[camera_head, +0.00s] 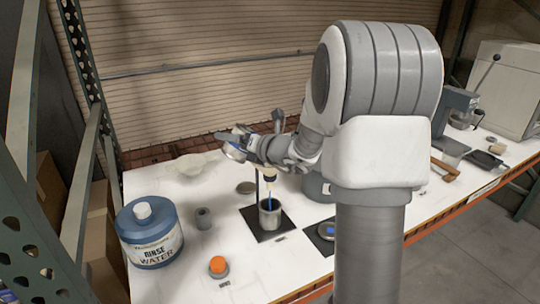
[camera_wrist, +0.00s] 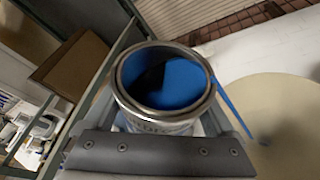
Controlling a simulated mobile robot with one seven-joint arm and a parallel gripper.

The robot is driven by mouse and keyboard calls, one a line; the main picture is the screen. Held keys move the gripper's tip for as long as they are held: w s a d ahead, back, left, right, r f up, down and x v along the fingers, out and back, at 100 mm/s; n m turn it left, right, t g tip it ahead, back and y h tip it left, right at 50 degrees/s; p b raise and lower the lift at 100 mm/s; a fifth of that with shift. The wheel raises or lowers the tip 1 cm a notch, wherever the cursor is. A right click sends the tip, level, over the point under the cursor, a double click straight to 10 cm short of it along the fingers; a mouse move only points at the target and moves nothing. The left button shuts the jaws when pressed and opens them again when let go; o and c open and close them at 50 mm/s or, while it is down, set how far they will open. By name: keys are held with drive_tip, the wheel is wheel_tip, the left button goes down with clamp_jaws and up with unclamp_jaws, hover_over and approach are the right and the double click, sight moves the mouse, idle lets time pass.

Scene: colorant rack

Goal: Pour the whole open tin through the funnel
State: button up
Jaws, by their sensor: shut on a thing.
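My gripper (camera_head: 244,142) is shut on the open tin (camera_wrist: 128,75), held tilted above the funnel (camera_head: 268,174). In the wrist view blue paint lies inside the tin, and a thin blue stream (camera_wrist: 236,110) runs from its rim. The stream falls onto a wide beige round surface (camera_wrist: 283,108), which looks like the funnel's mouth. In the head view the funnel is on a thin dark stand, and blue (camera_head: 268,196) shows below its spout. A metal can (camera_head: 270,215) stands upright under it on a dark square pad (camera_head: 262,235). The can's contents are hard to see.
A blue rinse water jug (camera_head: 150,240) stands at the left. A grey cup (camera_head: 203,218), an orange-topped item (camera_head: 218,266) and a pale bowl (camera_head: 189,164) stand nearby. A blue-topped item (camera_head: 327,231) sits right of the can. My arm hides the table's middle right.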

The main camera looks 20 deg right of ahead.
drive_tip(key=shift+d+r+m+y+p, duration=0.15)
drive_tip(key=shift+r+m+y+p, duration=0.25)
drive_tip(key=shift+m+p, duration=0.3)
idle(1.1)
drive_tip(key=shift+f+m+t, duration=0.25)
drive_tip(key=shift+m+t, duration=0.15)
drive_tip(key=shift+m, duration=0.2)
idle(1.4)
drive_tip(key=shift+d+r+m+t+y+p, duration=0.1)
drive_tip(key=shift+r+m+t+y+p, duration=0.3)
drive_tip(key=shift+m, duration=0.35)
drive_tip(key=shift+d+r+m+t+y+p, duration=0.1)
drive_tip(key=shift+r+m+t+y+p, duration=0.1)
drive_tip(key=shift+r+m+p, duration=0.4)
idle(3.0)
